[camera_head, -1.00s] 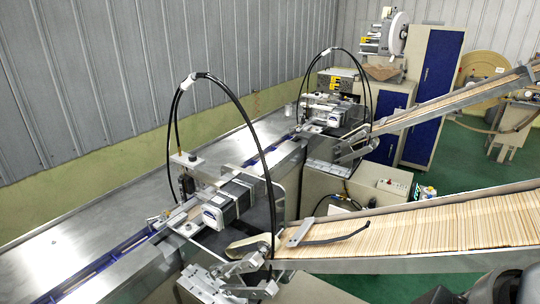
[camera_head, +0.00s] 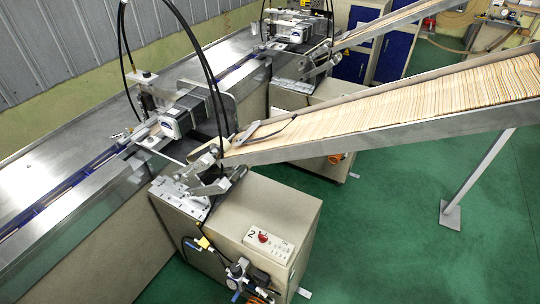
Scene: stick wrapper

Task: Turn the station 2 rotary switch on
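The station 2 control panel (camera_head: 269,244) is a small white plate on top of the beige cabinet (camera_head: 262,210) in the lower middle of the head view. It bears a "2" on its left. A red rotary switch (camera_head: 263,237) sits on the panel, to the right of the "2". Its exact angle is too small to tell. Small markings on the panel's right side are not readable. Neither of my grippers shows in this view.
A metal chute (camera_head: 400,115) full of wooden sticks slopes above and behind the cabinet, on a support post (camera_head: 480,180). Valves and hoses (camera_head: 245,278) hang at the cabinet's front. The conveyor bench (camera_head: 65,160) runs along the left. Green floor (camera_head: 410,245) is clear at right.

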